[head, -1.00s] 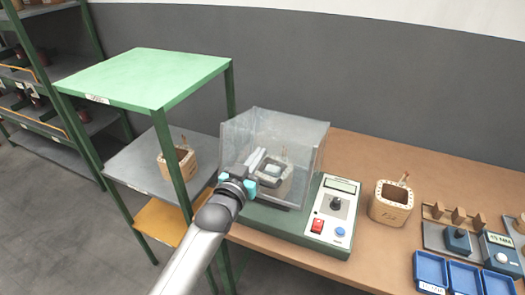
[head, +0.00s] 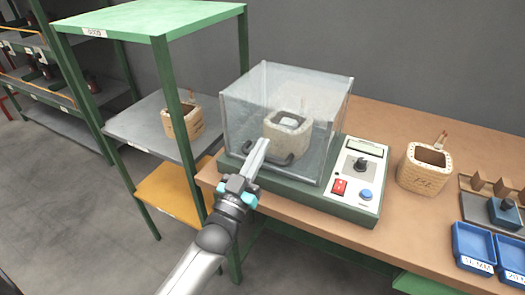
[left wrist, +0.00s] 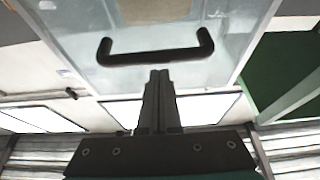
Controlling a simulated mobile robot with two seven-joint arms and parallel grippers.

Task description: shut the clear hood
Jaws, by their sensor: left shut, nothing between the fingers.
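The clear hood (head: 240,112) is a see-through box on the green tester base (head: 345,208). In the head view it stands down over a pale coil block (head: 270,127), with its lower front edge at the base; a small gap cannot be ruled out. Its dark U-shaped handle (left wrist: 155,57) is on the front face, low down. My left gripper (head: 264,142) is shut and empty, its fingertips in front of the hood, near the handle. In the left wrist view the shut fingertips (left wrist: 159,72) lie just below the handle bar; touch cannot be told. My right gripper is not in view.
The control panel (head: 352,172) is right of the hood. A wooden coil block (head: 424,170) and blue trays (head: 474,246) stand further right on the brown bench (head: 400,120). A green-framed rack (head: 150,22) with another block (head: 182,124) stands close on the left.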

